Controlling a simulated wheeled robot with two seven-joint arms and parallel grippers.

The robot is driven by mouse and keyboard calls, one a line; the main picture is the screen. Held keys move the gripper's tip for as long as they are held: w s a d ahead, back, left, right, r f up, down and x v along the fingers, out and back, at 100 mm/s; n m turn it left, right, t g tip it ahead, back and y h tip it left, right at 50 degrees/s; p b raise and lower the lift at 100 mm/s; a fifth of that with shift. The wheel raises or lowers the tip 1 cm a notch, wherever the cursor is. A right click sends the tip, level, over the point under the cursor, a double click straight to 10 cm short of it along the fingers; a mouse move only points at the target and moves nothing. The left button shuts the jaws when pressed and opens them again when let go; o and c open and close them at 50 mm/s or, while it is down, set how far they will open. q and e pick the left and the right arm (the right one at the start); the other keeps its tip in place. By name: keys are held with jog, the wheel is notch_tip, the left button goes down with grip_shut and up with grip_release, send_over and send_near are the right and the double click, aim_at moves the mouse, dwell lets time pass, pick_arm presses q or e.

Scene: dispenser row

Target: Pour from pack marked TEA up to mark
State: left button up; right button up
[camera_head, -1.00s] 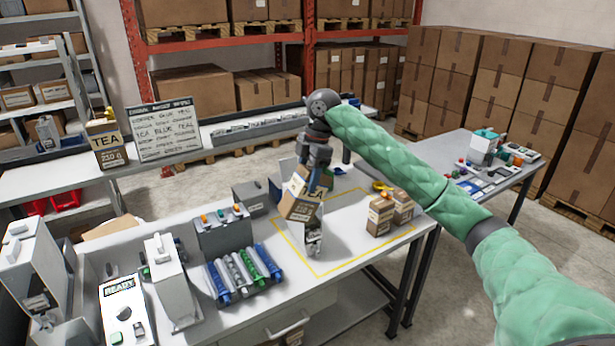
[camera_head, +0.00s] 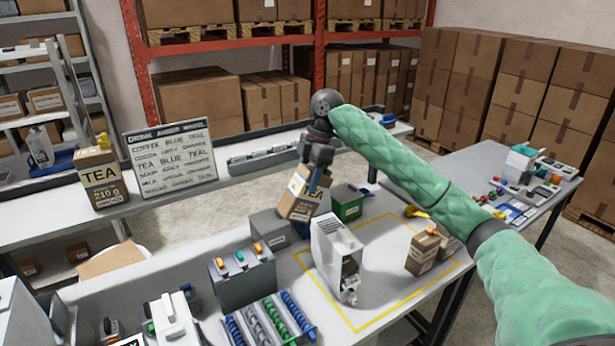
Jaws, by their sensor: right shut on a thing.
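My right gripper (camera_head: 314,178) is shut on a tan and white pack (camera_head: 299,204), which hangs tilted above the bench. The pack's label is partly hidden and I cannot read it surely. A white dispenser housing (camera_head: 335,245) stands inside the yellow outline, right of and below the held pack; its inside and any fill mark cannot be made out. My left gripper is not in view.
A grey box with coloured buttons (camera_head: 242,275) and coloured augers (camera_head: 268,322) are left of the dispenser. Small brown packs (camera_head: 422,251) stand to its right. A green bin (camera_head: 348,203) is behind it. The yellow outline (camera_head: 392,322) has bare room in front.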

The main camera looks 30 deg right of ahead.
jog(key=y, duration=0.2)
jog(key=f+y, duration=0.1)
jog(key=shift+d+f+y, duration=0.1)
jog(key=shift+f+y, duration=0.1)
jog(key=shift+y, duration=0.2)
jog(key=f+y, duration=0.2)
jog(key=y, duration=0.1)
jog(key=shift+d+f, duration=0.35)
jog(key=shift+r, duration=0.15)
jog(key=shift+f+y+b, duration=0.3)
jog(key=shift+b, duration=0.15)
jog(key=shift+d, duration=0.15)
jog(key=shift+f+y+b, duration=0.15)
jog(key=shift+y+b, duration=0.15)
jog(key=shift+b, duration=0.05)
